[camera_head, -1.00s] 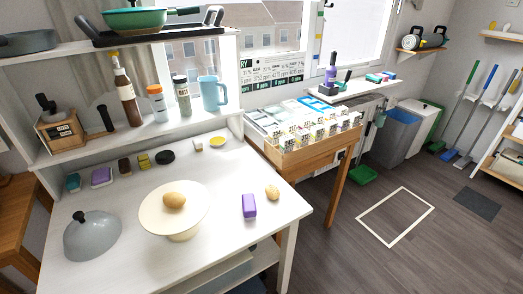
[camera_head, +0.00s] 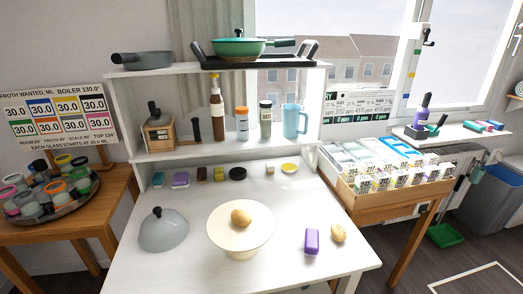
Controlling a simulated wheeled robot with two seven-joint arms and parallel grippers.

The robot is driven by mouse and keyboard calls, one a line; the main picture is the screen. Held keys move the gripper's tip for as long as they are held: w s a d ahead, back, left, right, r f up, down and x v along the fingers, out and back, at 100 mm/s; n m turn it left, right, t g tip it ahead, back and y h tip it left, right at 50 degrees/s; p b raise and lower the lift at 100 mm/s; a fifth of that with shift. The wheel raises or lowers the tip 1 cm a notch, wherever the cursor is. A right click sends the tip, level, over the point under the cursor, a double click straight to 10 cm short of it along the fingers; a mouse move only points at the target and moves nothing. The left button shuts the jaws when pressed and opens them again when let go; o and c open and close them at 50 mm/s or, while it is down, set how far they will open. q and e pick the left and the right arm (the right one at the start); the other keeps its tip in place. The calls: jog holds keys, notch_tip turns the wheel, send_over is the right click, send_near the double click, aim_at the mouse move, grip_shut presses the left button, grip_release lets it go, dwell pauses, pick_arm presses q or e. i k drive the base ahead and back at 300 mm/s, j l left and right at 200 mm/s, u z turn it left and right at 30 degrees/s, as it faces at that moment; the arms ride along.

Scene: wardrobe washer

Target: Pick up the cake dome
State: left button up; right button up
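The cake dome (camera_head: 164,231) is a grey, half-round cover with a small dark knob on top. It sits on the left part of the white table (camera_head: 290,262), knob up. Just right of it, apart, stands a cream cake stand (camera_head: 222,238) with a tan, potato-like lump (camera_head: 241,217) on its plate. Neither of my grippers shows in the head view.
A purple block (camera_head: 312,241) and another tan lump (camera_head: 338,233) lie right of the stand. Small items line the table's back under a shelf (camera_head: 215,147) of bottles and a blue jug (camera_head: 294,121). A round tray of jars (camera_head: 47,201) stands left.

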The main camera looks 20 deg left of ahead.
aim_at(162, 230)
jog(key=u, duration=1.5)
